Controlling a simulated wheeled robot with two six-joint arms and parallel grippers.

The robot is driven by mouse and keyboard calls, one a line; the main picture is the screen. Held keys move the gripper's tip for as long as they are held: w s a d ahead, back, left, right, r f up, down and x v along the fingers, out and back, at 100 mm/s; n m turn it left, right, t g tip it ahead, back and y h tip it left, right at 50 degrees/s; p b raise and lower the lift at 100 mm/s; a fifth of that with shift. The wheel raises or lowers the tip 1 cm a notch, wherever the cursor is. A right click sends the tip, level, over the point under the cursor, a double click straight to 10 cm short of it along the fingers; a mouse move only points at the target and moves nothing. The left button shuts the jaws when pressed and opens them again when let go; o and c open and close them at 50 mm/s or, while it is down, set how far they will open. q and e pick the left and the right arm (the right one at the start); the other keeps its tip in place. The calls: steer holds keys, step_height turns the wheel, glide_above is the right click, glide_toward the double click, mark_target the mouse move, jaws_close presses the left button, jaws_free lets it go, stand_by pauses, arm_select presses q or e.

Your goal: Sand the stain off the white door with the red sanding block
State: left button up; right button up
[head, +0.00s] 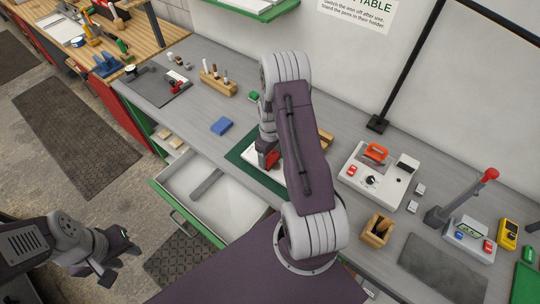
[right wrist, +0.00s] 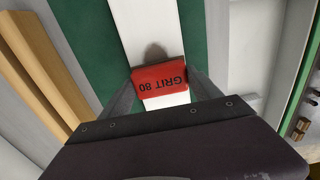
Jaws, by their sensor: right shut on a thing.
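The white door (right wrist: 145,22) lies on a green mat (right wrist: 196,45) in the right wrist view. In the head view it is mostly hidden behind my right arm. A grey-brown stain (right wrist: 156,51) is on the door at the block's far edge; the block may cover part of it. My right gripper (right wrist: 162,88) is shut on the red sanding block (right wrist: 160,78), marked GRIT 80. The block is over the door; whether it touches is hard to tell. My left gripper (head: 120,262) is open and empty, left of the bench, away from the door.
An open drawer (head: 170,187) juts out below the mat.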

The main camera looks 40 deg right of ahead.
steer(key=shift+f+b, duration=0.3)
steer(key=shift+f, duration=0.05)
stand_by(0.3)
steer(key=shift+s, duration=0.1)
